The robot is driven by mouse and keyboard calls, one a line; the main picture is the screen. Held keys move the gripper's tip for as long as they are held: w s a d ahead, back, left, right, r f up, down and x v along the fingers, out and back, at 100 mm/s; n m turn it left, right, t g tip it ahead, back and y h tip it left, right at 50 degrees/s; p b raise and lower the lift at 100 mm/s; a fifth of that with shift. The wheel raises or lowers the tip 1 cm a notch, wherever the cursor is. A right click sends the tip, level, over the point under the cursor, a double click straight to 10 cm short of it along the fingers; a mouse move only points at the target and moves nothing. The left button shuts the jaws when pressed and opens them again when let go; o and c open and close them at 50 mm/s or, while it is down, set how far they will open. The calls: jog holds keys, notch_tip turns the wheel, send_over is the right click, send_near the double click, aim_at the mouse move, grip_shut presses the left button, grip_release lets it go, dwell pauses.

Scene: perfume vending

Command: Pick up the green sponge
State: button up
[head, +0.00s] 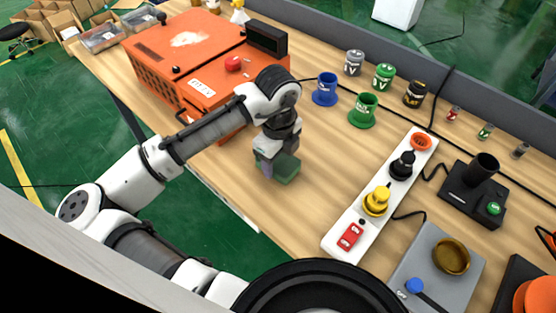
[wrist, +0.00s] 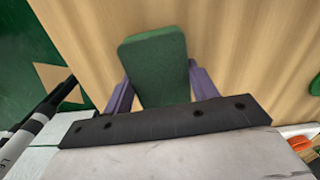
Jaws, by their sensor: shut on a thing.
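The green sponge (wrist: 155,65) is a dark green block that sits between the two purple fingers of my gripper (wrist: 160,85) in the wrist view. My gripper is shut on it, with one finger on each side. In the head view the sponge (head: 286,170) shows just below my gripper (head: 272,160), over the wooden table near its front edge. Part of the sponge is hidden by the gripper. I cannot tell whether its underside touches the table.
An orange machine (head: 195,58) with a red button stands on the table to the left. A white power strip (head: 345,222) with plugs lies to the right. Blue (head: 325,90) and green (head: 363,110) containers stand behind. Bare wooden table (head: 325,160) lies between the sponge and the strip.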

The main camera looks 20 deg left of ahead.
notch_tip(320, 180, up, 19)
jog(key=b, duration=0.1)
jog(key=shift+b, duration=0.3)
jog(key=shift+r, duration=0.1)
jog(key=o, duration=0.4)
jog(key=c, duration=0.3)
jog(key=shift+c, duration=0.2)
jog(key=shift+w, duration=0.1)
